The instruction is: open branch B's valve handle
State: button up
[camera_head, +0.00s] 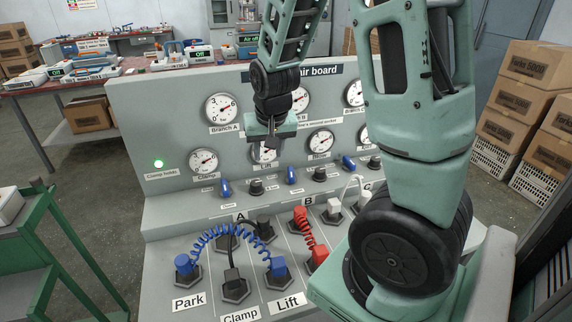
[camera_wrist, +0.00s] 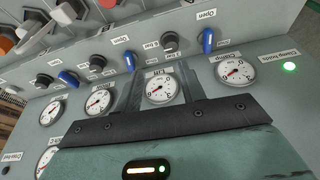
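Branch B's valve handle, taken as the middle of three blue levers, shows in the head view (camera_head: 291,175) and in the wrist view (camera_wrist: 130,61). It sits on the ledge below the lower gauges, standing roughly along the panel's slope. My gripper (camera_head: 268,141) hangs in front of the Lift gauge (camera_wrist: 160,88), above and left of this handle in the head view. In the wrist view its two dark fingers (camera_wrist: 161,92) are apart, with nothing between them. The gripper does not appear to touch the handle.
Other blue levers stand left (camera_head: 225,188) and right (camera_head: 348,163), with black knobs (camera_head: 256,187) between. Below are a coiled blue hose (camera_head: 234,231), a red hose (camera_head: 308,236) and several plugs. A green light (camera_head: 158,163) is lit. A green cart (camera_head: 40,250) stands left.

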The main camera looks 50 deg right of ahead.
aim_at(291, 172)
jog(key=s+d+m+h, duration=0.1)
jog(key=d+m+h, duration=0.1)
jog(key=d, duration=0.7)
jog(key=shift+y, duration=0.3)
jog(key=x, duration=1.6)
jog(key=shift+a+f+p, duration=0.15)
jog(key=shift+f+p, duration=0.15)
